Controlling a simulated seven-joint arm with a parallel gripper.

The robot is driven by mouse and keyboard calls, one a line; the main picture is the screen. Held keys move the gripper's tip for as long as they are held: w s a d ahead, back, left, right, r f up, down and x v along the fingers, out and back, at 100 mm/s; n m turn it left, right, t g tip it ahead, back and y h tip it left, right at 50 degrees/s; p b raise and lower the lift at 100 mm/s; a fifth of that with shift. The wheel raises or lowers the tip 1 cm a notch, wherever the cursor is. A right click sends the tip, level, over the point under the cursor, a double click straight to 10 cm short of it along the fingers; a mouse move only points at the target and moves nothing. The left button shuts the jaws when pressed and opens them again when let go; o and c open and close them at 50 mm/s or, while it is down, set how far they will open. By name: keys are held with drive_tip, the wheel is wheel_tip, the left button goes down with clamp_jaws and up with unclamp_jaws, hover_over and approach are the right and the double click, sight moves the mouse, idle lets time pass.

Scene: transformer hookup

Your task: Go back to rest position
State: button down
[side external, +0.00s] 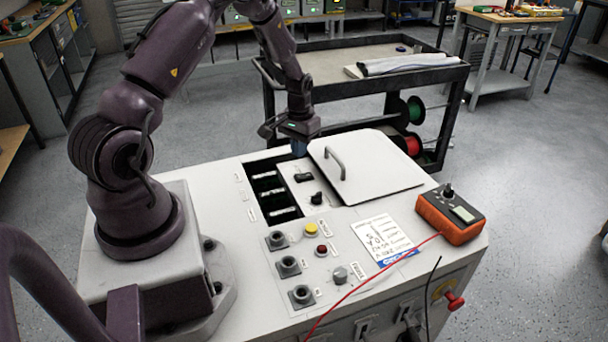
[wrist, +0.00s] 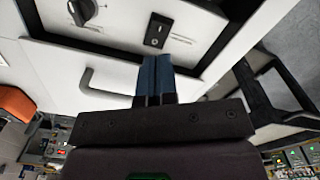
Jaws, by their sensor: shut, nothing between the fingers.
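My gripper (side external: 299,149) is above the white cabinet (side external: 225,232), over the back edge of the opened panel area and just left of the lid. In the wrist view its two blue fingers (wrist: 154,78) are side by side and shut, with nothing between them. They point toward a small black switch (wrist: 158,30) on the light panel plate. A black rotary knob (wrist: 82,11) is at the upper left of the wrist view. The white lid (side external: 385,172) with a grey handle (side external: 335,163) lies on the cabinet top to the right of the gripper.
An orange meter (side external: 450,214) with a red lead sits at the cabinet's right edge. A paper note (side external: 382,238), buttons and round sockets (side external: 288,266) occupy the front. A dark cart (side external: 365,85) with cable spools stands behind. Open floor lies to the right.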

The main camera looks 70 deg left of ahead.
drive_tip(key=shift+s+d, duration=0.2)
drive_tip(key=shift+s, duration=0.05)
drive_tip(key=shift+s+d+f+g+h, duration=0.2)
drive_tip(key=shift+s+d, duration=0.1)
drive_tip(key=shift+s, duration=0.15)
drive_tip(key=shift+s+d+f+g+h, duration=0.1)
drive_tip(key=shift+s+d+g, duration=0.1)
drive_tip(key=shift+s+d, duration=0.15)
drive_tip(key=s+d+r+m+t, duration=0.2)
drive_tip(key=s+d+r, duration=0.2)
drive_tip(key=d+r, duration=0.4)
drive_tip(key=s+d+r+m+t, duration=0.2)
drive_tip(key=s+d+r, duration=0.3)
drive_tip(key=d+r, duration=0.3)
drive_tip(key=s+d+r+m+t, duration=0.2)
drive_tip(key=s+d+r, duration=0.2)
drive_tip(key=d+r, duration=0.4)
wheel_tip(320, 180, up, 7)
drive_tip(key=shift+s+d+f, duration=0.1)
drive_tip(key=shift+s+d, duration=0.05)
drive_tip(key=shift+s, duration=0.05)
